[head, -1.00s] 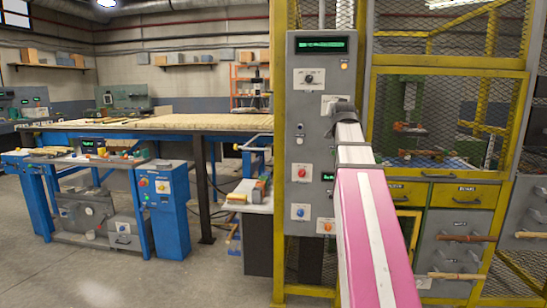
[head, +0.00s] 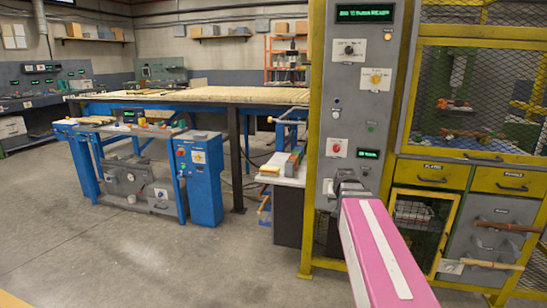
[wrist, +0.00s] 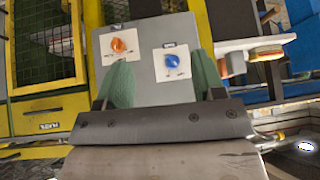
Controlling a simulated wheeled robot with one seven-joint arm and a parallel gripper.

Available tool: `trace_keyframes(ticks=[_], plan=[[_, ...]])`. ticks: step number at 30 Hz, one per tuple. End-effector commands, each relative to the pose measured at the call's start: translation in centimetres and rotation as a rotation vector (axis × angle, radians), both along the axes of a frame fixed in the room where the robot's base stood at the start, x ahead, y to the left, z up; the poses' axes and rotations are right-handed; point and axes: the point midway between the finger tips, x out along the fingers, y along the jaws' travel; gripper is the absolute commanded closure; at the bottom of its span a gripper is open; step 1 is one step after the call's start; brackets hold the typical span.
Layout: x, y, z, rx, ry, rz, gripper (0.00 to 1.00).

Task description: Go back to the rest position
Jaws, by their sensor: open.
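My pink and white arm (head: 378,250) reaches up from the lower right in the head view. It ends in my dark gripper (head: 350,190), in front of the lower part of a grey control panel (head: 318,140). In the wrist view my gripper (wrist: 163,78) has its two green fingers spread wide, with nothing held between them. An orange knob (wrist: 118,45) and a blue knob (wrist: 171,61) on the panel show beyond and between the fingers. I cannot tell the exact gap to the panel. In the head view the arm hides the panel's lower end.
A yellow mesh cabinet (head: 480,100) with drawers stands right of the panel. A small white table (head: 285,172) and a blue workstation (head: 205,180) stand to the left. A long wooden-topped bench (head: 200,96) is behind. Grey floor (head: 90,250) is clear at the left front.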

Motion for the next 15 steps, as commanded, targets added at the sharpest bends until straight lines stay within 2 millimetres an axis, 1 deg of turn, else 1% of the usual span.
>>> trace_keyframes(ticks=[1, 3, 5, 6, 8, 9, 12, 15], plan=[[-1.4, 0.8, -2.2, 0.003, 0.052, 0.015, 0.37], [-3.1, 1.8, -4.9, 0.005, 0.123, 0.037, 0.37], [-4.7, 2.6, -7.1, 0.006, 0.183, 0.055, 0.37], [-5.8, 3.1, -8.6, 0.008, 0.225, 0.067, 0.37], [-7.5, 3.9, -10.7, 0.009, 0.285, 0.087, 0.37], [-8.6, 4.4, -12.0, 0.009, 0.324, 0.101, 0.37], [-11.6, 5.5, -14.9, 0.013, 0.421, 0.130, 0.37], [-14.1, 6.4, -17.2, 0.014, 0.501, 0.158, 0.37]])
